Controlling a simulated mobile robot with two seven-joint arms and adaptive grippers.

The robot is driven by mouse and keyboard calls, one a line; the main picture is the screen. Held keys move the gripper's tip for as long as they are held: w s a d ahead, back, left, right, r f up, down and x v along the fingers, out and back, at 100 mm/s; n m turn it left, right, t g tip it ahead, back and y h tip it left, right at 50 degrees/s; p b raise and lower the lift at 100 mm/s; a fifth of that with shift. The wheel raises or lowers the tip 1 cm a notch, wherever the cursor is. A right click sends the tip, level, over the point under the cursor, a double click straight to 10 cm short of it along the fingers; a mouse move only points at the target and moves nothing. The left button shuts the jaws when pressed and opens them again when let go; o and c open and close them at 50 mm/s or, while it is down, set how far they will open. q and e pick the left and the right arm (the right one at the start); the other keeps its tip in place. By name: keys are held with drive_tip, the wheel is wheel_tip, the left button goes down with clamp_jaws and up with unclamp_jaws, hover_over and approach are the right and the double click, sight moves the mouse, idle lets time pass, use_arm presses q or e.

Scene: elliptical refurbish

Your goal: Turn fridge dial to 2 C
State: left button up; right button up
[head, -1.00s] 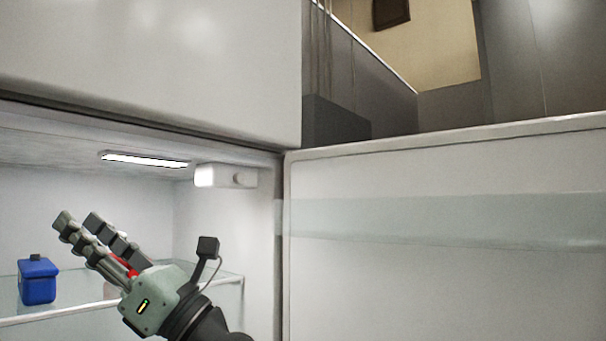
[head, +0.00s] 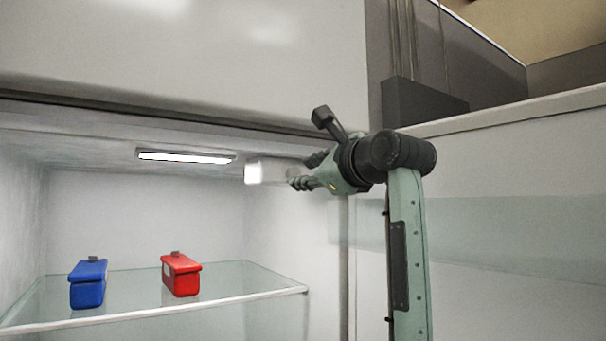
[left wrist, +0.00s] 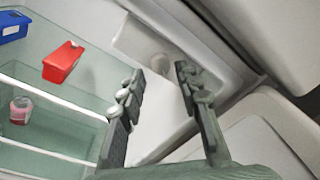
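The fridge dial is a pale round knob (left wrist: 160,66) on a white control box at the top right inside the fridge. The white control box (head: 268,170) also shows in the head view, where my gripper hides its dial side. My left gripper (head: 300,170) is at the box, fingers pointing left toward it. In the left wrist view its two fingers (left wrist: 158,84) are apart, with the knob beyond and between the tips. I see no contact with the knob. The dial's marks are not readable. My right gripper is not in view.
A blue box (head: 88,285) and a red box (head: 181,275) stand on the glass shelf (head: 240,290). A small pink jar (left wrist: 20,110) shows lower down. A light strip (head: 185,156) is on the ceiling. The open fridge door (head: 480,240) is at right.

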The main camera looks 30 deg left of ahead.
sight(296, 174)
use_arm(q)
drive_tip(key=shift+x, duration=1.5)
drive_tip(key=shift+c, duration=0.4)
clamp_jaws()
